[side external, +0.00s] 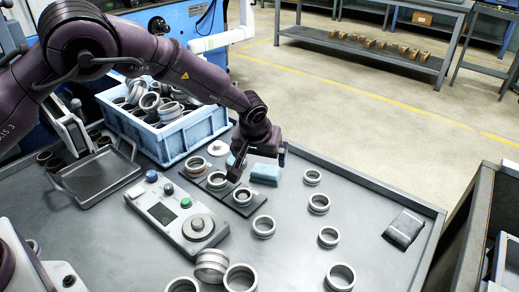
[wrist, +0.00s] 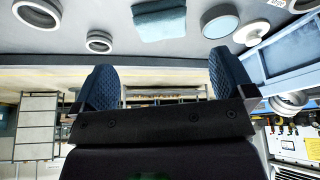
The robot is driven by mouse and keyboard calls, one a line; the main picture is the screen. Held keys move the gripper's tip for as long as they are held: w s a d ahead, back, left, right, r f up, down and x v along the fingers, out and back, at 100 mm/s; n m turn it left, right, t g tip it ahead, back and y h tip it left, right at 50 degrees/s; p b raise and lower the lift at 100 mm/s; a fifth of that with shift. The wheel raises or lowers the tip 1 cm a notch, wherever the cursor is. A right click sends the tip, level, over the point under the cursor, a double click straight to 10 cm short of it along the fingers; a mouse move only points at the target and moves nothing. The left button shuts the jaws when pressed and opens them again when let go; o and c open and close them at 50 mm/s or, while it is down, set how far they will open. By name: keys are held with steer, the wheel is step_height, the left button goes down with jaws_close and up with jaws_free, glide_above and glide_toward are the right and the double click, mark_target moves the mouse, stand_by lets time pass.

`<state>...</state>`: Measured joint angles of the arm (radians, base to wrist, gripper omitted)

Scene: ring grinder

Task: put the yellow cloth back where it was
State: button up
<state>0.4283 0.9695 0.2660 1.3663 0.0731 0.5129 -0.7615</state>
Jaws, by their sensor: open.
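A folded light blue cloth (side external: 266,174) lies on the grey bench, beside the small ring fixtures. It also shows in the wrist view (wrist: 159,22) at the top centre. No yellow cloth is visible in either view. My gripper (side external: 257,166) is open and empty over the bench near the blue cloth. In the wrist view its two dark fingers (wrist: 163,68) stand wide apart, with the cloth beyond the tips and not between them. I cannot tell the exact height of the fingertips above the bench.
A blue crate (side external: 185,137) full of metal rings stands at the left. A control box (side external: 172,216) with buttons and a knob sits in front of it. Several loose rings (side external: 319,203) are scattered over the bench. A grey block (side external: 404,229) lies at the right, with bare bench around it.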

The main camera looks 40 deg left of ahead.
steer(key=shift+v, duration=1)
steer(key=s+a+r+m+h, duration=0.1)
steer(key=s+a+r, duration=0.4)
steer(key=r, duration=0.5)
steer(key=s+a+r+h, duration=0.1)
steer(key=s+a+r, duration=0.1)
steer(key=s+r, duration=0.65)
steer(key=s+a+r+m, duration=0.1)
steer(key=s+r, duration=0.1)
steer(key=s, duration=0.8)
steer(key=s+a+r+m+t, duration=0.1)
steer(key=s+a+r+m, duration=0.1)
steer(key=s, duration=0.8)
steer(key=shift+s+a+r+m, duration=0.25)
steer(key=shift+a+r+m, duration=0.05)
